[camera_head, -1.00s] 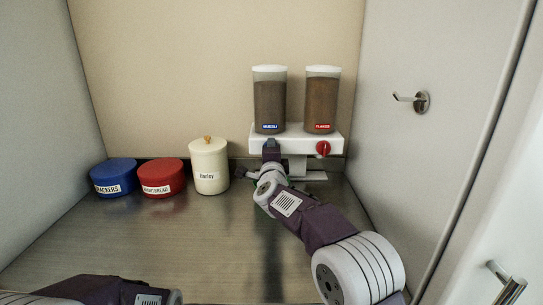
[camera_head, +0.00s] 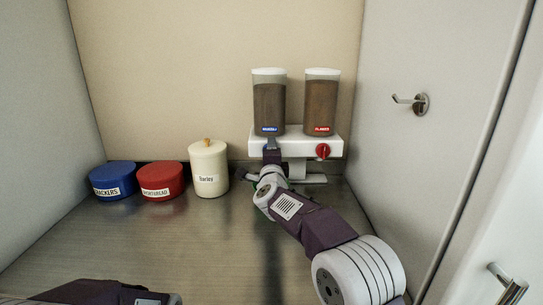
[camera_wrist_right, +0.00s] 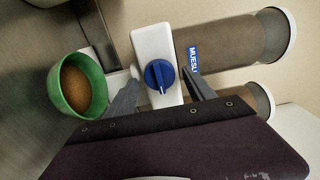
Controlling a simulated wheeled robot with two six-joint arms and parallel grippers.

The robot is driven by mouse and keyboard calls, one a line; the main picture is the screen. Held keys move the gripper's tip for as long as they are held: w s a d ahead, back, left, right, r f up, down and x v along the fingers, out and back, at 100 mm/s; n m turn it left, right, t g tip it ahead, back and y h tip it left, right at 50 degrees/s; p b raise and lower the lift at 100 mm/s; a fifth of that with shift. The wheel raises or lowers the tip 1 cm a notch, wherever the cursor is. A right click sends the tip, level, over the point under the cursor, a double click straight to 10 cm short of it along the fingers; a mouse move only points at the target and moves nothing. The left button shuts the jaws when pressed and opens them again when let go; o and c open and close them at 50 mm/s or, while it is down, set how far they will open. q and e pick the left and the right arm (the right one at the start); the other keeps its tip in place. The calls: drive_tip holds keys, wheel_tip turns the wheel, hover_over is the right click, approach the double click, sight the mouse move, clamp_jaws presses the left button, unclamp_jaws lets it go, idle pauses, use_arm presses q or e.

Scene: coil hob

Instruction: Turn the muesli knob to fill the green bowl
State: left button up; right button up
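My right gripper (camera_wrist_right: 160,78) is open, with one fingertip on each side of the knob and small gaps showing. In the head view, my right gripper (camera_head: 271,153) is in front of the unit's left half. The green bowl (camera_wrist_right: 92,103) holds brown contents (camera_wrist_right: 76,84) and is mostly hidden in the head view. My left gripper is out of view.
The flakes dispenser (camera_head: 321,106) with its red knob (camera_head: 323,151) is just to the right. A cream barley jar (camera_head: 209,169), a red tin (camera_head: 160,181) and a blue tin (camera_head: 112,181) stand left. A hook (camera_head: 418,103) sticks out of the right wall.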

drive_tip(key=s+b, duration=0.2)
drive_tip(key=s, duration=0.7)
